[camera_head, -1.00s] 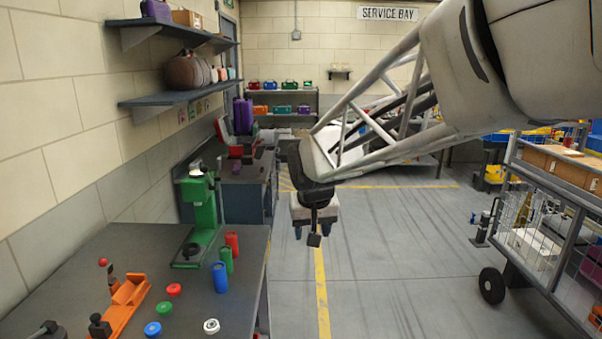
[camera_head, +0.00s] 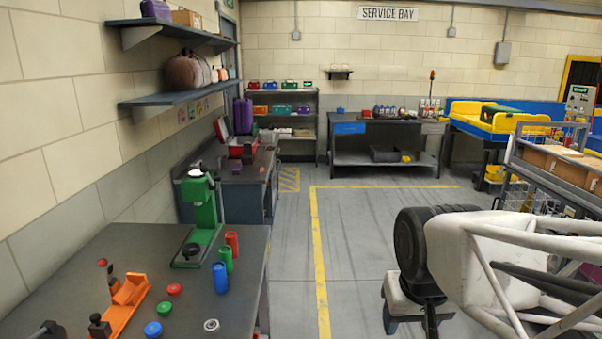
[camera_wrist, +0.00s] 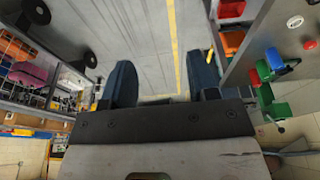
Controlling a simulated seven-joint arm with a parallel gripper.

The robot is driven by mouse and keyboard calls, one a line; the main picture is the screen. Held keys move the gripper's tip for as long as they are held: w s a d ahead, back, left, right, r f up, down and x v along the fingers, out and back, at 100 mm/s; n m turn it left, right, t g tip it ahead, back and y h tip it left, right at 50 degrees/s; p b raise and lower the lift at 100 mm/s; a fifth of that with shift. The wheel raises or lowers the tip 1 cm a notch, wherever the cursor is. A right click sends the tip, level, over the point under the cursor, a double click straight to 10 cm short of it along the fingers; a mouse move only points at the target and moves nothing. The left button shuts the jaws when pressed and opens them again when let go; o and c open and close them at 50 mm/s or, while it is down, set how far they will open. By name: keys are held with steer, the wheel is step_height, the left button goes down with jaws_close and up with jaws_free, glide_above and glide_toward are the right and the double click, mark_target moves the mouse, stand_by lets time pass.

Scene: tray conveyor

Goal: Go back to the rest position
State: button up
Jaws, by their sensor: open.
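My gripper shows in the wrist view (camera_wrist: 165,85) as two dark blue fingers set wide apart, with only floor between them. It is open and empty. In the head view my arm comes in from the lower right, over the open floor to the right of the yellow line. The gripper's fingers are not clear in that view; part of the end (camera_head: 430,320) hangs low near the bottom edge. Nothing touches it.
A grey workbench (camera_head: 105,255) on the left holds a green press (camera_head: 205,210), an orange fixture (camera_head: 125,305), coloured cylinders and round caps. A wire-sided cart (camera_head: 560,175) stands at the right, partly behind my arm. The floor (camera_head: 350,230) between is clear.

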steer(key=s, duration=0.1)
steer(key=s+d+f, duration=0.1)
steer(key=s, duration=0.1)
steer(key=s+f, duration=0.1)
steer(key=s, duration=0.1)
steer(key=shift+s+d, duration=0.15)
steer(key=shift+d, duration=0.15)
